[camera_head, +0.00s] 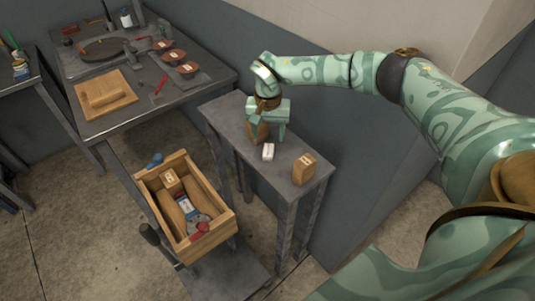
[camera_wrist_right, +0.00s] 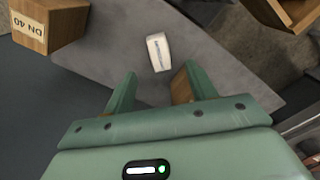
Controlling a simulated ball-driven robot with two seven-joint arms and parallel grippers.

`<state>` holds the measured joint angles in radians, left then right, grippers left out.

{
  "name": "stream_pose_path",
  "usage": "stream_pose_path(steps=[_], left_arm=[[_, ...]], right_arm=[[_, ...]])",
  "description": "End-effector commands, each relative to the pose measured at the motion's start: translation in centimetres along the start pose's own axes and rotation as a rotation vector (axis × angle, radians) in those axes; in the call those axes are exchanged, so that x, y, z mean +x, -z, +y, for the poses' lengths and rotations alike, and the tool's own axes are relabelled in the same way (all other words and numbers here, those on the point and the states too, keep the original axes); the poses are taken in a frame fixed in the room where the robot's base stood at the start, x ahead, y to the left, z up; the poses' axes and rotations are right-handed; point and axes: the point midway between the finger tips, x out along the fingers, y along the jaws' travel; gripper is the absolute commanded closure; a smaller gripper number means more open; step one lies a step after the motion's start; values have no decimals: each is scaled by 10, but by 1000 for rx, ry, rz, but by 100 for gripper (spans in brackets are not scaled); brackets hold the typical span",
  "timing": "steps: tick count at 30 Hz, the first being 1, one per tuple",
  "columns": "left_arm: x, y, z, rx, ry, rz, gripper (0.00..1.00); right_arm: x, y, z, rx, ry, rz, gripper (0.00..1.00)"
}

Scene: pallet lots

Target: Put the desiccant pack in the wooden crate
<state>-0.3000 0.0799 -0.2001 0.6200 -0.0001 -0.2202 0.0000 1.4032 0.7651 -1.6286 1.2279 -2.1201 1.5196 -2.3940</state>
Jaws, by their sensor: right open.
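The desiccant pack, a small white pack (camera_head: 268,152) with dark print, lies on the narrow grey stand. In the right wrist view the white pack (camera_wrist_right: 158,52) lies just beyond the fingertips, near the middle of the gap. My right gripper (camera_head: 270,135) is open and empty above the stand, close to the pack and apart from it. Its two green fingers (camera_wrist_right: 158,85) show in the wrist view. The wooden crate (camera_head: 226,216) stands lower, left of the stand, and holds a labelled wooden block, a blue-and-white item and a red-handled tool. My left gripper is not in view.
A labelled wooden block (camera_head: 303,170) stands on the stand, right of the pack; it also shows in the wrist view (camera_wrist_right: 50,22). A dark workbench (camera_head: 150,107) at upper left carries a wooden board (camera_head: 105,93) and several small bowls. A wall is behind the stand.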

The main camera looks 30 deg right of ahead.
Motion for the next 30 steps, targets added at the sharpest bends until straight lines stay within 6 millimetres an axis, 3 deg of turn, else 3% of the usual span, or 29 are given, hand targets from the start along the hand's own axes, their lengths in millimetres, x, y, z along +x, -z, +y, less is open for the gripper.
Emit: stream_pose_path(steps=[8, 15, 22, 23, 28, 30], left_arm=[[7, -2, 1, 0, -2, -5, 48], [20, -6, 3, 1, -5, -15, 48], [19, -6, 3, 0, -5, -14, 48], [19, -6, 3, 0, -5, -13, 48], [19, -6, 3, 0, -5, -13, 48], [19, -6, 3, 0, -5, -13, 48]], right_arm=[[23, 0, 0, 0, 0, -1, 44], [62, 0, 1, 0, 0, -3, 44], [64, 0, 1, 0, 3, 1, 44], [63, 0, 1, 0, 3, 1, 46], [63, 0, 1, 0, 2, 0, 92], [63, 0, 1, 0, 2, 0, 92]])
